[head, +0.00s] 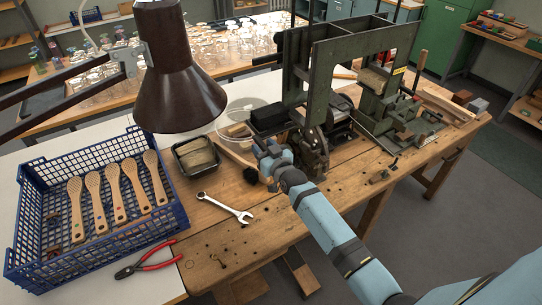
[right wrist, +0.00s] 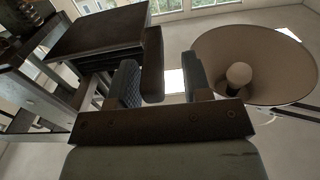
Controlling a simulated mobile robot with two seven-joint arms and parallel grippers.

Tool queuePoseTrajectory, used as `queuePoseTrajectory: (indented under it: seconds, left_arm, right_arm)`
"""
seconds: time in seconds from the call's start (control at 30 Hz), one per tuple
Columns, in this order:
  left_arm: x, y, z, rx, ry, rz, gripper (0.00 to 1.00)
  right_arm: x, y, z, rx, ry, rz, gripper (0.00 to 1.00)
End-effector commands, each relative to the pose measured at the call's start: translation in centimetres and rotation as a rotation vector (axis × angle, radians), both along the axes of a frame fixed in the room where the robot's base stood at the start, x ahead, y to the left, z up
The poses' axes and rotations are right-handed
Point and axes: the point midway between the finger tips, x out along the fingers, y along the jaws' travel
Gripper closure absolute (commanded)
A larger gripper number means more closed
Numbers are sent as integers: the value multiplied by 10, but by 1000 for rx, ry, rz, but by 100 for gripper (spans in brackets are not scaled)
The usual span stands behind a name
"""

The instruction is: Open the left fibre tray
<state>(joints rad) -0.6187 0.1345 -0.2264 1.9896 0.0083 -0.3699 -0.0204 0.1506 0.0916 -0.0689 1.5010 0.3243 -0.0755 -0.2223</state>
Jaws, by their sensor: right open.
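A black box-shaped tray (head: 270,118) sits on the left side of the dark green tufting machine (head: 318,88); it looks like the left fibre tray. Whether it is shut is not clear. My right gripper (head: 266,152) is just in front of and below it. In the right wrist view, my right gripper (right wrist: 164,82) is open, its fingers apart. A dark box (right wrist: 100,36) shows beyond them at upper left. A dark upright piece (right wrist: 153,64) shows behind the left-hand finger; I cannot tell whether they touch. My left gripper is not in view.
A small black tray of fibre (head: 195,156), a wrench (head: 225,208) and red pliers (head: 150,261) lie on the bench. A blue crate (head: 28,188) holds several brushes. A brown lamp shade (head: 178,90) hangs close by; it also shows in the right wrist view (right wrist: 285,60).

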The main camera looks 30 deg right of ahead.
Motion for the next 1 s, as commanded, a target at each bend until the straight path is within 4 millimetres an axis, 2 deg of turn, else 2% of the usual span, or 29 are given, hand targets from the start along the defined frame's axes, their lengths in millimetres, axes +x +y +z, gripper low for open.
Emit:
queuePoseTrajectory:
  seconds: [0.17,0.4,0.6,0.8,1.0]
  left_arm:
    - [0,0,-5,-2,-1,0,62]
    - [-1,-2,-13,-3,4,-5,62]
    - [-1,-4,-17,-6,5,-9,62]
    - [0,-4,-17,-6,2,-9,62]
    - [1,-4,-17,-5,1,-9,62]
  right_arm:
    - [-29,-2,-3,0,2,0,55]
    - [-85,-6,-3,-1,3,0,55]
    - [-119,-8,-2,-1,2,1,55]
    - [-133,-9,0,0,1,1,55]
    - [-134,-9,0,0,1,1,55]
